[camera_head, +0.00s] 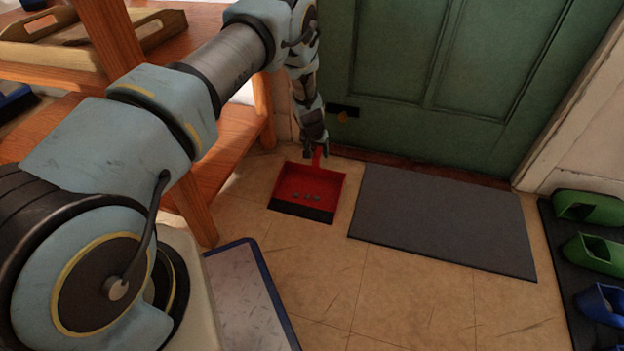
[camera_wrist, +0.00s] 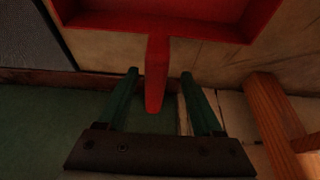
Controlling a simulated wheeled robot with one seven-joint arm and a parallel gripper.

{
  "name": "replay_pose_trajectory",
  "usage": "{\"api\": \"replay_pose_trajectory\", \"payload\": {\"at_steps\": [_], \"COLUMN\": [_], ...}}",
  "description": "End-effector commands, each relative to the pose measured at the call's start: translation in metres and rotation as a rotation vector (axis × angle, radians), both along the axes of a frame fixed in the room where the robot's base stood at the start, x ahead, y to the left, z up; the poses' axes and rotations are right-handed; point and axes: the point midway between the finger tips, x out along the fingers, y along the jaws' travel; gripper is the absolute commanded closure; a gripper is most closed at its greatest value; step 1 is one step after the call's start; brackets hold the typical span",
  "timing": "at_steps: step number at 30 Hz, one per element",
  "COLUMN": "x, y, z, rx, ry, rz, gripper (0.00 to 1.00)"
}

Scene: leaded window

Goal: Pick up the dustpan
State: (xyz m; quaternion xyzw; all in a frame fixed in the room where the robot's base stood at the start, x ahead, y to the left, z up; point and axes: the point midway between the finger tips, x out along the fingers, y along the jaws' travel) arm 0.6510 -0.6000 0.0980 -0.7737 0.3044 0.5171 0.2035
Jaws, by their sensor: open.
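The red dustpan (camera_head: 308,187) lies on the tiled floor in front of the green door, with a dark front lip and a few small grey bits in its pan. Its handle points toward the door. In the wrist view the dustpan's handle (camera_wrist: 157,75) reaches between the two fingers of my gripper (camera_wrist: 159,75). The fingers are open, one on each side of the handle, with a gap showing on both sides. In the head view my gripper (camera_head: 316,148) is above the handle end and partly hides it.
A grey mat (camera_head: 440,218) lies right of the dustpan. A wooden shelf unit (camera_head: 225,150) with a wooden tray (camera_head: 150,28) stands at left. Green and blue shoes (camera_head: 590,208) stand on a dark mat at far right. A blue-edged panel (camera_head: 250,295) is at the front.

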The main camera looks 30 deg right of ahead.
Motion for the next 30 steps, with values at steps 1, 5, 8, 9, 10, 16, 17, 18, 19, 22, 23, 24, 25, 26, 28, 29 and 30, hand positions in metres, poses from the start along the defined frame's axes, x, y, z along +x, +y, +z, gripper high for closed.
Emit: {"api": "replay_pose_trajectory", "payload": {"at_steps": [1,5,8,9,10,16,17,18,19,22,23,24,25,26,28,29,30], "x": [0.0,0.003,0.005,0.006,0.008,0.013,0.013,0.013,0.013,0.013,0.013,0.013,0.013,0.013,0.013,0.012,0.012], "y": [-0.001,-0.006,-0.012,-0.014,-0.015,-0.018,-0.018,-0.018,-0.018,-0.018,-0.018,-0.018,-0.018,-0.018,-0.018,-0.018,-0.018], "z": [-0.004,-0.019,-0.033,-0.037,-0.04,-0.048,-0.048,-0.048,-0.048,-0.047,-0.047,-0.047,-0.047,-0.047,-0.047,-0.048,-0.048], "rx": [0.0,0.001,0.002,0.001,0.001,-0.001,-0.001,-0.001,-0.001,-0.001,-0.001,-0.001,-0.001,-0.001,-0.001,-0.001,-0.001], "ry": [0.0,-0.001,-0.001,-0.001,-0.002,-0.001,-0.001,-0.001,-0.001,-0.001,-0.001,-0.001,-0.001,-0.001,-0.001,-0.001,-0.001], "rz": [-0.001,-0.002,-0.002,-0.002,-0.001,0.0,0.0,0.0,0.0,0.0,0.0,0.0,0.0,0.0,0.0,0.0,0.0], "gripper": [0.32,0.32,0.32,0.32,0.32,0.32,0.32,0.32,0.32,0.34,0.37,0.42,0.45,0.48,0.56,0.59,0.64]}}
